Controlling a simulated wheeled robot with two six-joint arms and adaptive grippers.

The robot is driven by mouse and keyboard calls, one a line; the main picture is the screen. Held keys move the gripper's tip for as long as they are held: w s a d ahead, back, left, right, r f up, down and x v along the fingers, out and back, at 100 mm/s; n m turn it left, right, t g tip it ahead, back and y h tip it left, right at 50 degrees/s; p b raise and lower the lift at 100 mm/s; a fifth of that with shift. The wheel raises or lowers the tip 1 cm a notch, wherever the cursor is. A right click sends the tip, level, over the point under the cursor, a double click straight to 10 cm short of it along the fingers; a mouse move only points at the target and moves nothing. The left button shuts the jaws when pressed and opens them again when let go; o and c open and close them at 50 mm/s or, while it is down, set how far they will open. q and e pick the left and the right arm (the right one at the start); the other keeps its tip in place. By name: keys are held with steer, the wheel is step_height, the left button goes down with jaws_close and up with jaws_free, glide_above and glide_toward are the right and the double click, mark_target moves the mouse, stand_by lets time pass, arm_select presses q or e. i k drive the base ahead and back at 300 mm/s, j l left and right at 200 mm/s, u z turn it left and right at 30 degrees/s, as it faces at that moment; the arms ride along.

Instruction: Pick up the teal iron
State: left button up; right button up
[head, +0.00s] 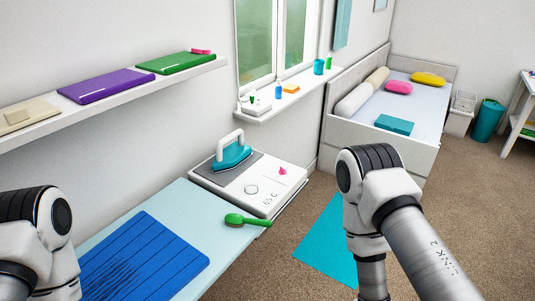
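The teal iron (231,157) with a white handle stands on a dark grey pad (215,169) on top of a white box-like unit (262,191) against the wall. My left and right arms show at the lower left and the lower right, but neither gripper is in the frame. Nothing touches the iron, and its handle is in clear view.
A blue striped mat (145,262) covers the table's front. A shelf (120,105) with folded items hangs above. A windowsill (285,102) holds small objects.

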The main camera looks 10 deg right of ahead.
mark_target(229, 158)
steer(key=i+l+z, duration=0.25)
steer(key=l, duration=0.2)
steer(key=i+l+z, duration=0.25)
steer(key=l, duration=0.2)
steer(key=i+l+z, duration=0.2)
steer(key=l, duration=0.2)
steer(key=k, duration=0.05)
